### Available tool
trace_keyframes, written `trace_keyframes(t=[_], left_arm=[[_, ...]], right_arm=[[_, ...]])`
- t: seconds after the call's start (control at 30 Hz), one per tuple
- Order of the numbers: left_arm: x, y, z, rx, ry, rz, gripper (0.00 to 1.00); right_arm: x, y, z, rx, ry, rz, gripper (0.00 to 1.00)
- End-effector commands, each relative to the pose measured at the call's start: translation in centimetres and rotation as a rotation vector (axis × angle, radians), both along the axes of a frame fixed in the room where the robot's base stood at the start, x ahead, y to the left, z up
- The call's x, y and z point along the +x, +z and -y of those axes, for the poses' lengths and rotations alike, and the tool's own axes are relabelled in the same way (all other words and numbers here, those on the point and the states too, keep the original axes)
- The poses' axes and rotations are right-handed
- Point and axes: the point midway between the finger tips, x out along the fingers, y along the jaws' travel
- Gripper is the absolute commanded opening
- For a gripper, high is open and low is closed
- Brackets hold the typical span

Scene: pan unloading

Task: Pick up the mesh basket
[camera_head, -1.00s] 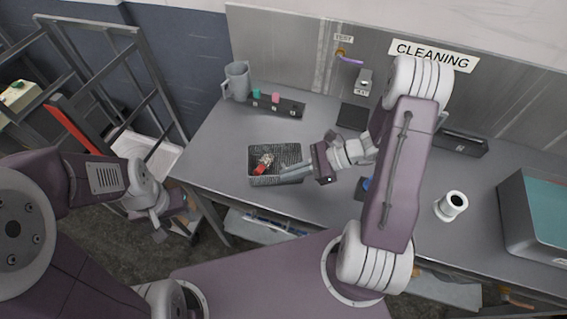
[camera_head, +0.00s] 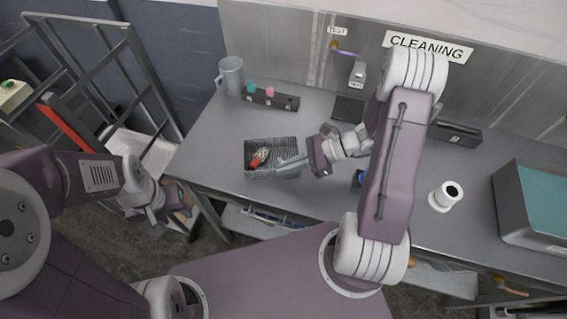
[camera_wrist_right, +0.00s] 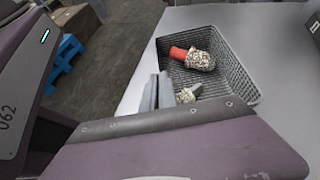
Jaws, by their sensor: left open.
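The mesh basket (camera_head: 271,158), dark and rectangular, stands on the grey table near its front edge. It also shows in the right wrist view (camera_wrist_right: 232,72). A red-handled item with a speckled head (camera_wrist_right: 192,57) lies in it, and a second speckled piece (camera_wrist_right: 189,92) is partly hidden. My right gripper (camera_head: 285,164) is at the basket's near right side. In the right wrist view its fingers (camera_wrist_right: 157,91) are close together at the basket's rim and look shut on its wall, which they partly hide. My left gripper (camera_head: 152,214) is open and empty, off the table's left side.
A grey mug (camera_head: 230,76) and a dark rack with small coloured pieces (camera_head: 270,97) stand behind the basket. The table left of the basket is clear.

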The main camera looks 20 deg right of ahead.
Motion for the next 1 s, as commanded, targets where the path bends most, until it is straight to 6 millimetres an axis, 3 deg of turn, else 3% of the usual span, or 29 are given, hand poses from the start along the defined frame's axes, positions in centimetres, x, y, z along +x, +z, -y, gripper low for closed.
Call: trace_keyframes(t=[0.4, 0.67, 1.0], left_arm=[[0.0, 0.2, 0.0, 0.000, 0.000, 0.000, 0.46], [0.0, 0.2, 0.0, 0.000, 0.000, 0.000, 0.46], [0.0, 0.5, 0.0, 0.000, 0.000, 0.000, 0.46]], right_arm=[[0.0, 4.2, 0.0, 0.002, 0.000, 0.004, 0.00], [-2.5, 6.1, 2.3, 0.002, -0.003, 0.005, 0.00], [-7.5, 9.9, 6.5, 0.001, -0.004, 0.004, 0.00]])
